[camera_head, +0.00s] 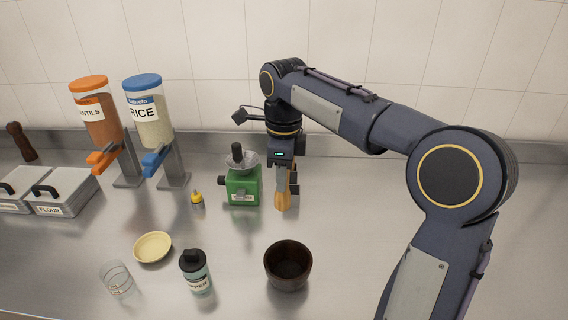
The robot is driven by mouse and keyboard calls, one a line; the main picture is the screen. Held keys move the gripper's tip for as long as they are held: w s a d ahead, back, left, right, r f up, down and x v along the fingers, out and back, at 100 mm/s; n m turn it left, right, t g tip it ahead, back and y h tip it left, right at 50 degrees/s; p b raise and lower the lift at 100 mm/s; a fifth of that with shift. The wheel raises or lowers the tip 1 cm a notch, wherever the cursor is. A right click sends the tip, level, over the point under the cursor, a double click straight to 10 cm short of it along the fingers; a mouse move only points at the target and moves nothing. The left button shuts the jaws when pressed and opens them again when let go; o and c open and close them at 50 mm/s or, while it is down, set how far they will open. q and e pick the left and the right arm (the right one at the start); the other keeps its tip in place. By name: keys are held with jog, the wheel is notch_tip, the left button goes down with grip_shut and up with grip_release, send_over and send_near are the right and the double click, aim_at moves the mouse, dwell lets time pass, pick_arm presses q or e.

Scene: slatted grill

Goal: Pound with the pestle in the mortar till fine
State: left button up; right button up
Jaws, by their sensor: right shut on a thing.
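The mortar (288,278) is a dark brown, round cup standing upright at the front middle of the steel counter. Its inside is dark, and I cannot tell what is in it. My right gripper (284,183) points down behind the mortar, shut on the light wooden pestle (283,202). The pestle hangs upright with its thick end down. It is apart from the mortar, farther back; I cannot tell whether its end touches the counter. My left gripper is not in view.
A green grinder (243,188) stands close left of the pestle. A pepper jar (196,274), a glass (117,280), a yellow dish (153,247) and a small yellow-topped item (196,198) stand left of the mortar. Lentil (101,122) and rice (151,125) dispensers and a flour bin (65,194) stand farther left.

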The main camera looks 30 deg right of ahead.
jog(key=s+a+f+b, duration=0.2)
jog(key=s, duration=0.5)
jog(key=shift+s+a+n, duration=0.2)
jog(key=shift+a+n, duration=0.15)
jog(key=shift+n, duration=0.05)
jog(key=shift+f, duration=0.1)
notch_tip(320, 180, down, 7)
jog(key=b, duration=0.4)
jog(key=shift+f, duration=0.1)
dwell(0.3)
